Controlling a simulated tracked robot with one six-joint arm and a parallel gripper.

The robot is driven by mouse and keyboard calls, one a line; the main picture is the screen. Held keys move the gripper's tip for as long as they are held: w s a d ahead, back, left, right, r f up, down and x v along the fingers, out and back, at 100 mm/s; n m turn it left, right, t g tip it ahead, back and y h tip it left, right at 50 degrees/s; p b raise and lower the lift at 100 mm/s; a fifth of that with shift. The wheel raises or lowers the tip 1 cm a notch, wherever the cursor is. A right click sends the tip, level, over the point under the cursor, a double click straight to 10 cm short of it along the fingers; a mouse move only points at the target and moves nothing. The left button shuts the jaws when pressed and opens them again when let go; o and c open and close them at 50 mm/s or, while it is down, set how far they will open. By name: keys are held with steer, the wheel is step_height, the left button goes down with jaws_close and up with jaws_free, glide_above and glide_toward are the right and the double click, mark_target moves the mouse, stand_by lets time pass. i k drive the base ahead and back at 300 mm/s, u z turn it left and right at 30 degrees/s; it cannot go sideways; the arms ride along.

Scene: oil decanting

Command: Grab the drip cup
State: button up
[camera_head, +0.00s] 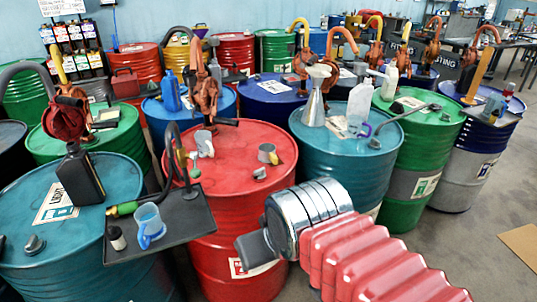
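I cannot tell for sure which vessel is the drip cup. A small grey metal cup (267,154) with a yellowish handle stands upright on the red drum (232,170). A pale grey cup (204,144) is by the pump on the same drum. A translucent blue jug (149,225) stands on a dark tray (188,222) at left. My gripper (252,250) shows only as a dark part beyond the chrome wrist, low in front of the red drum. It is right of the tray and below the cups, touching none of them. Its fingers are not clear.
A teal drum (75,215) with a black bottle (78,178) stands at left. A blue drum (340,160) with a metal funnel can (315,95) is at right. A hose and rusty pump (205,92) rise near the cups. Open floor (480,250) lies at lower right.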

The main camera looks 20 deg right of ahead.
mark_target(267, 151)
steer(key=u, duration=4.1)
steer(key=k, duration=0.45)
steer(key=u, duration=0.15)
